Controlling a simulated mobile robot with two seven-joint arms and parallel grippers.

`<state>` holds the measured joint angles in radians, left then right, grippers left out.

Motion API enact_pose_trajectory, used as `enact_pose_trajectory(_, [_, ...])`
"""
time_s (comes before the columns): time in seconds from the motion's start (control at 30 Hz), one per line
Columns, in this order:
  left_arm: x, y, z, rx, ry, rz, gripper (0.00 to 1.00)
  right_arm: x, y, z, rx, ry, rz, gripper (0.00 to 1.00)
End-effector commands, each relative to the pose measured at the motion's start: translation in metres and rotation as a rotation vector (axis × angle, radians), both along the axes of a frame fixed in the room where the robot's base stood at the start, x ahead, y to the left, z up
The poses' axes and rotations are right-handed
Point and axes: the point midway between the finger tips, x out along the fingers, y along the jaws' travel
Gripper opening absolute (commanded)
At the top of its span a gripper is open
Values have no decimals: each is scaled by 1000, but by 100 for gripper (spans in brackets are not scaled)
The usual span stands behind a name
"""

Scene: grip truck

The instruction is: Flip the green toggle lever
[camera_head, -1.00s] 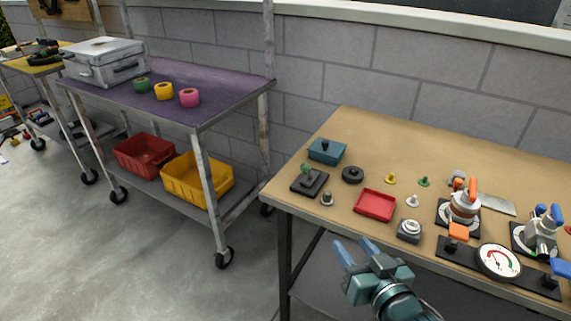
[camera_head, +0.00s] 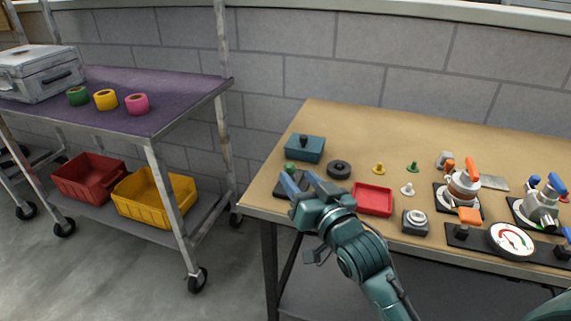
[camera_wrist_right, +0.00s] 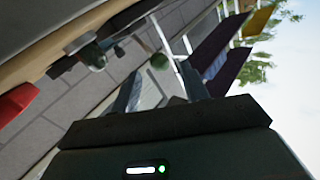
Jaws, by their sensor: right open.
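The green toggle lever (camera_head: 290,168) stands on a dark base plate (camera_head: 285,188) at the left end of the wooden workbench. My right gripper (camera_head: 301,181) is open and empty, its blue fingertips close to the lever and partly covering the base. In the right wrist view the lever's round green knob (camera_wrist_right: 159,62) appears just beyond the gap between the two fingers (camera_wrist_right: 158,92). I cannot tell whether a finger touches it. My left gripper is not in view.
A teal box (camera_head: 305,150) and a black round knob (camera_head: 339,170) sit behind and right of the lever. A red tray (camera_head: 373,199) and a grey button box (camera_head: 415,222) lie to the right. A purple-topped cart (camera_head: 160,95) stands left.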

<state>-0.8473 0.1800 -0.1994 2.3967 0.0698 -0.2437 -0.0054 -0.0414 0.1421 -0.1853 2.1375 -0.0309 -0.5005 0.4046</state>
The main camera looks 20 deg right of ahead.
Motion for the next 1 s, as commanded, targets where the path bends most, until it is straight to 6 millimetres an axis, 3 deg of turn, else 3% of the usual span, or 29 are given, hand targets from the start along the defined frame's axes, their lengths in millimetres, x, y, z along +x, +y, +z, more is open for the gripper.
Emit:
enact_pose_trajectory(0.2, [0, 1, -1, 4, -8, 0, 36, 42, 8, 0, 0, 0, 0, 45])
enact_pose_trajectory(0.4, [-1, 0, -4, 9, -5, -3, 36, 62, 11, 0, 0, 0, 1, 45])
enact_pose_trajectory(0.77, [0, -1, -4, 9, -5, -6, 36, 66, 12, 0, 0, 1, 0, 45])
enact_pose_trajectory(1.0, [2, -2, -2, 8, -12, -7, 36, 66, 12, -1, 0, 1, 0, 25])
